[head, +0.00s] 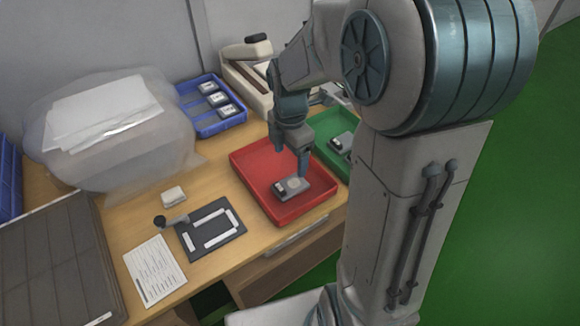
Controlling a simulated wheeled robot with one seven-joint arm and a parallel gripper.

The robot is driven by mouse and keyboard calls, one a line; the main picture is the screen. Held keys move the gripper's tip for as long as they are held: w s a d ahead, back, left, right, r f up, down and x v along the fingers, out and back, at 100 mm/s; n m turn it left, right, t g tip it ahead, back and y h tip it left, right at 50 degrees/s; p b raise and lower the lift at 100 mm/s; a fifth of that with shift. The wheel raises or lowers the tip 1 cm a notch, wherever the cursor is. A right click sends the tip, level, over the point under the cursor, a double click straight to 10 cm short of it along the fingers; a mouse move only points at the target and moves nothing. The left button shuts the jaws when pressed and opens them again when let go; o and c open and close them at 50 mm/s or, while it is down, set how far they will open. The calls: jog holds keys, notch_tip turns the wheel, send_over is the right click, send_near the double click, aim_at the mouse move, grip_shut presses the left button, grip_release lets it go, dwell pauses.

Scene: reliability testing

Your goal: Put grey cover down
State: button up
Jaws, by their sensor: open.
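A small grey piece (294,187), which looks like the grey cover, lies flat in the red tray (250,183). It has a round lighter patch, and a dark and white end at its left. My gripper (303,174) points down over the red tray, just above and right of the grey piece. It is open, and nothing shows between its fingers. The gap between the fingertips and the piece is too small to judge.
A green tray (326,122) stands right of the red one, partly behind my arm. A blue tray (226,127) holds several white pieces. A dark fixture plate (207,253), a printed sheet (152,270) and a clear bag (95,165) are at the left.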

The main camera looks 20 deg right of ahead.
jog(key=s+r+m+t, duration=0.1)
jog(key=s+r+m, duration=0.2)
jog(key=s+m, duration=0.4)
jog(key=s+r+m+t, duration=0.1)
jog(key=s+r+m, duration=0.2)
jog(key=m, duration=1.1)
jog(key=s, duration=0.3)
jog(key=shift+s+m+t, duration=0.3)
jog(key=shift+s+m, duration=0.05)
jog(key=shift+m, duration=0.05)
jog(key=shift+r, duration=0.1)
